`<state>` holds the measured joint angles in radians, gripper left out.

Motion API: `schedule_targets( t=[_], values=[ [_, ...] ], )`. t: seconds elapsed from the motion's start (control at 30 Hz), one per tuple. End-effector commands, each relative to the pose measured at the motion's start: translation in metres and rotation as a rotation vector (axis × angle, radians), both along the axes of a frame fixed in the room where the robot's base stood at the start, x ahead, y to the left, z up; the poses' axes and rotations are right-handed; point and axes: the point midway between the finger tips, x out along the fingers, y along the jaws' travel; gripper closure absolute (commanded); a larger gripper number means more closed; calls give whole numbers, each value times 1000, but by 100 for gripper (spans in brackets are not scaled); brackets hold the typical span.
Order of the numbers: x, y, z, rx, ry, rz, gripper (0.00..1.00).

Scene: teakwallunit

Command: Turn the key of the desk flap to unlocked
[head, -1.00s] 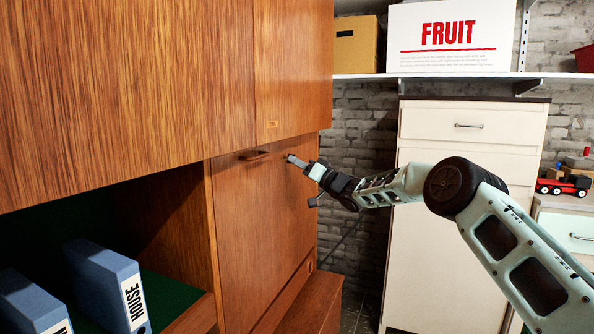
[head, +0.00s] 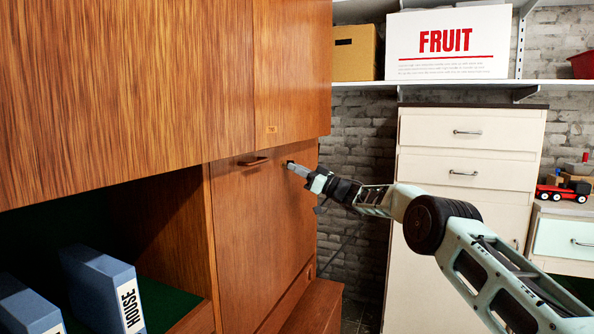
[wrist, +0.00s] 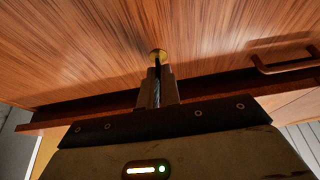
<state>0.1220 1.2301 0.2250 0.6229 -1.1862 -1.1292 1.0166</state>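The desk flap (head: 252,235) is a closed upright wooden panel with a bar handle (head: 253,161) at its top edge. The handle also shows at the right in the wrist view (wrist: 287,66). A round brass lock plate (wrist: 158,55) sits in the flap, straight ahead of my fingers. My gripper (head: 291,166) is at the lock, right of the handle. In the wrist view, my gripper's fingertips (wrist: 158,73) are nearly together, with a thin dark piece between them, apparently the key. The fingers hide most of the key, so its turn angle cannot be told.
An open compartment with blue binders (head: 104,288) lies left of the flap. An overhanging upper cabinet (head: 290,70) stands above it. A wooden ledge (head: 318,305) juts out below. A white drawer cabinet (head: 455,230) stands behind my arm.

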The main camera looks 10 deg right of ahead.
Motion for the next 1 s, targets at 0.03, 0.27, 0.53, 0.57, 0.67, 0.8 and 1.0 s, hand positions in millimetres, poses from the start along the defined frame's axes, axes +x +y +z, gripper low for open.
schedule_targets(
  t=[0.03,0.27,0.53,0.57,0.67,0.8,1.0],
  values=[
    [0,0,0,-1,-2,0,100],
    [0,0,0,-1,-2,0,100],
    [0,0,0,-1,-1,0,74],
    [0,0,0,-1,-1,0,74],
    [0,-1,0,-1,-1,0,74],
    [-4,-7,-3,-1,0,-1,74],
    [-19,-27,-14,-1,2,-2,74]
  ],
)
